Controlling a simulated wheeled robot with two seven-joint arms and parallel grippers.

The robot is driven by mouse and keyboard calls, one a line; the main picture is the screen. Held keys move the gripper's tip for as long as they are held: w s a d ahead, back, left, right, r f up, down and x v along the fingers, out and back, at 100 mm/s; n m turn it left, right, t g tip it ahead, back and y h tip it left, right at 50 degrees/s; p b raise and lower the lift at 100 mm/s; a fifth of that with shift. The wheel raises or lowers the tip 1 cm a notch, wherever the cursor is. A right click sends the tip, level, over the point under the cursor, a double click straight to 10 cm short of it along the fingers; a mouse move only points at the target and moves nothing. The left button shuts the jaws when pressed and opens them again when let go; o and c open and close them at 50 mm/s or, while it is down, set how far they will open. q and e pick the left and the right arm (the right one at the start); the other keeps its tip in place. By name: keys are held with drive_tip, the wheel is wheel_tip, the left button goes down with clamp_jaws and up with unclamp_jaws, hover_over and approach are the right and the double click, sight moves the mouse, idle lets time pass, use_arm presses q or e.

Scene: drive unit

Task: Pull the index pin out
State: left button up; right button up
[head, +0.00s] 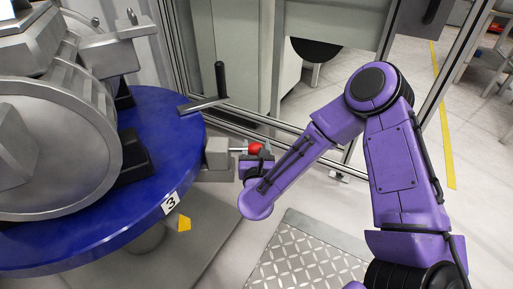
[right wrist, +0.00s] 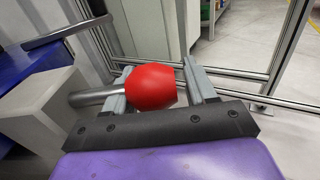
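The index pin has a round red knob (head: 255,149) on a short metal shaft (head: 237,150). The shaft comes out of a grey block (head: 217,153) at the edge of the blue round table. My right gripper (head: 260,154) is at the knob. In the right wrist view the red knob (right wrist: 150,87) sits between the two grey fingers, and the shaft (right wrist: 93,97) runs left to the grey block (right wrist: 38,115). The fingers are spread, with a gap between the knob and the right finger. Whether the left finger touches the knob is unclear. My left gripper is not in view.
The blue round table (head: 160,120) carries a large grey drum-shaped part (head: 60,150) and a label "3" (head: 170,203). A black-handled lever (head: 220,80) stands just behind the pin. A metal-framed fence runs behind. A tread plate (head: 300,258) lies on the floor in front.

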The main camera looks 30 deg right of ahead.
drive_tip(key=v, duration=1)
drive_tip(key=shift+s+a+p, duration=0.15)
drive_tip(key=shift+s+p, duration=0.1)
drive_tip(key=shift+p, duration=0.2)
